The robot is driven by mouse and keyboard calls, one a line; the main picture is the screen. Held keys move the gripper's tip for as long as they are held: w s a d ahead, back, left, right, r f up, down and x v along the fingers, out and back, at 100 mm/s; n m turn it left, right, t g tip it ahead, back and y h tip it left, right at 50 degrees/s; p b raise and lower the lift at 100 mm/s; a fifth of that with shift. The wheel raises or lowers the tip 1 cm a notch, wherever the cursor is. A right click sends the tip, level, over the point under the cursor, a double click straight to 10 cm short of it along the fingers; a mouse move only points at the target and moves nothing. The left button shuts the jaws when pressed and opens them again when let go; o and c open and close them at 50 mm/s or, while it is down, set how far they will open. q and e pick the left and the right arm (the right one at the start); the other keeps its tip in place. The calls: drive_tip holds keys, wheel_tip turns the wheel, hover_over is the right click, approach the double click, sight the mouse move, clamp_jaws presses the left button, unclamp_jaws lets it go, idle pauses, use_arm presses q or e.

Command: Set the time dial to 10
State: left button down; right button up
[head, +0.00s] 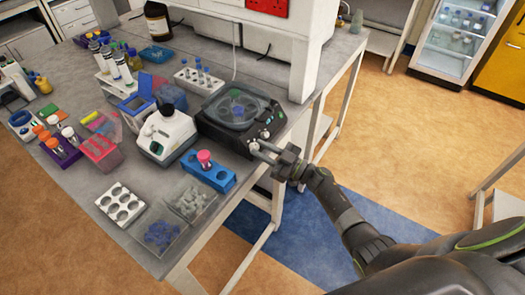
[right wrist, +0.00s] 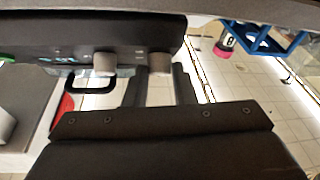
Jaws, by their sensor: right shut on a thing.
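The black centrifuge (head: 207,123) with a clear round lid stands at the table's front edge. Its front panel carries two grey knobs. In the right wrist view one knob (right wrist: 160,64) sits between the fingers of my right gripper (right wrist: 157,88), which is shut on it. The other knob (right wrist: 104,63) is beside it to the left, untouched. In the head view my right gripper (head: 260,149) reaches the panel from the right. The dial markings are too small to read, so I cannot tell either setting. My left gripper is not in view.
A blue rack (head: 208,173) with a pink-capped tube stands left of the gripper; it also shows in the right wrist view (right wrist: 262,38). A white device (head: 167,137) stands left of the centrifuge. Several racks and trays crowd the table. Open floor lies to the right.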

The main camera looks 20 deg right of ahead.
idle(0.3)
drive_tip(key=o, duration=1)
drive_tip(key=b+v, duration=0.5)
drive_tip(key=v, duration=1.2)
drive_tip(key=shift+s+d, duration=0.1)
drive_tip(key=shift+s, duration=0.05)
